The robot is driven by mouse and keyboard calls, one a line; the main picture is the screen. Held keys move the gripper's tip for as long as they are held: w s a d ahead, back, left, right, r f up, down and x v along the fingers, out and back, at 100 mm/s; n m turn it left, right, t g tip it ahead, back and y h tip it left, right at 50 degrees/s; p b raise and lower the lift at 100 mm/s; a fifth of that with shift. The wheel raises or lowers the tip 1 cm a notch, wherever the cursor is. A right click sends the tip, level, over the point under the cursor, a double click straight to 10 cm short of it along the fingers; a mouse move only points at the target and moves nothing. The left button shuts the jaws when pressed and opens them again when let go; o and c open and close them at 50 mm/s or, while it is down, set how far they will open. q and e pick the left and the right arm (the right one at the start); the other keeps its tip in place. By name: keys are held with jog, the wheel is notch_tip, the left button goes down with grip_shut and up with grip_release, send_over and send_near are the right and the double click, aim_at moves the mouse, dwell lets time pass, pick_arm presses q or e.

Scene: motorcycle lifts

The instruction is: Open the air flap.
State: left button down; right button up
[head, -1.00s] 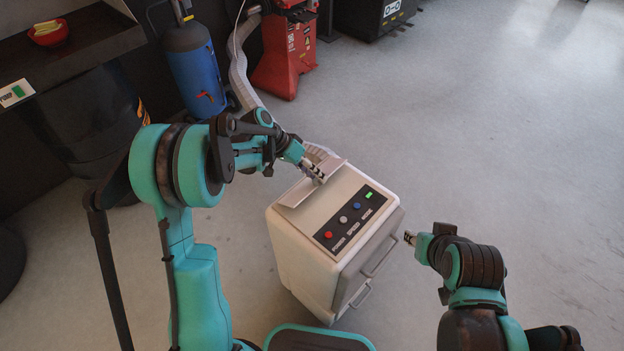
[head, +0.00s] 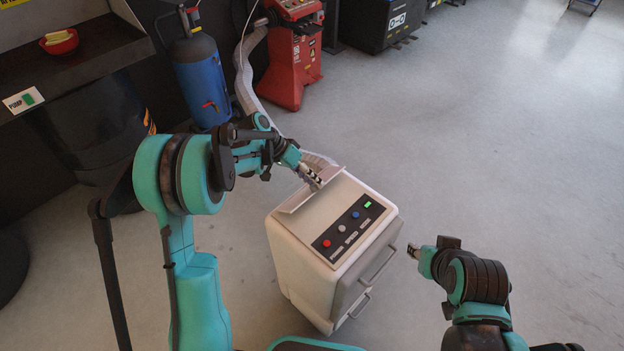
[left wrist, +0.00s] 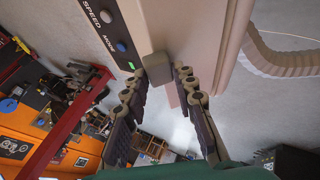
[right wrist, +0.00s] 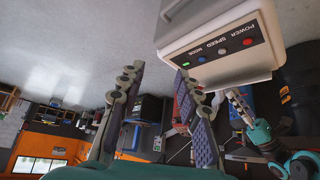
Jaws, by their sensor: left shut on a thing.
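The air flap (head: 312,191) is a thin pale plate on top of a white cabinet machine (head: 300,255). It stands tilted up from the top, at the edge away from the buttons. My left gripper (head: 314,181) is at the flap. In the left wrist view its fingers (left wrist: 160,80) are closed around a small grey-brown block (left wrist: 156,67), which looks like the flap's tab. The flap's hinge is not clear in any view. My right gripper (head: 413,250) is empty, right of the machine. Its fingers (right wrist: 165,80) are apart in the right wrist view.
The machine's top has a dark panel (head: 348,229) with several buttons and a green light. Handles (head: 378,264) stick out on its right side. A ribbed hose (head: 245,75) runs behind it. A blue cylinder (head: 205,80) and red equipment (head: 292,65) stand behind. The floor at right is clear.

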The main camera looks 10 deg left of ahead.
aim_at(312, 186)
dwell(0.6)
jog(key=c, duration=0.4)
jog(key=shift+w+a+r, duration=0.1)
jog(key=shift+w+a, duration=0.05)
jog(key=shift+w, duration=0.05)
grip_shut()
jog(key=w+a+f+m+g+y, duration=0.35)
jog(key=w+a+m, duration=1.05)
jog(key=m, duration=0.5)
jog(key=w+a+f+m, duration=0.2)
jog(key=f, duration=0.2)
jog(key=w+a+f+m+y, duration=0.1)
jog(key=w+a+f, duration=0.1)
jog(key=f, duration=0.3)
jog(key=w+a+f+m, duration=0.2)
jog(key=a+f, duration=0.2)
jog(key=shift+w+f+m+g, duration=0.15)
jog(key=shift+w+m+g, duration=0.1)
jog(key=shift+m, duration=0.05)
jog(key=shift+w+a+r, duration=0.25)
jog(key=shift+a+r, duration=0.05)
jog(key=shift+r, duration=0.3)
jog(key=shift+w+a+r, duration=0.2)
jog(key=shift+a+r, duration=0.1)
jog(key=shift+r, duration=0.25)
jog(key=shift+w+a+r, duration=0.25)
jog(key=shift+a+r, duration=0.1)
jog(key=shift+r, duration=0.2)
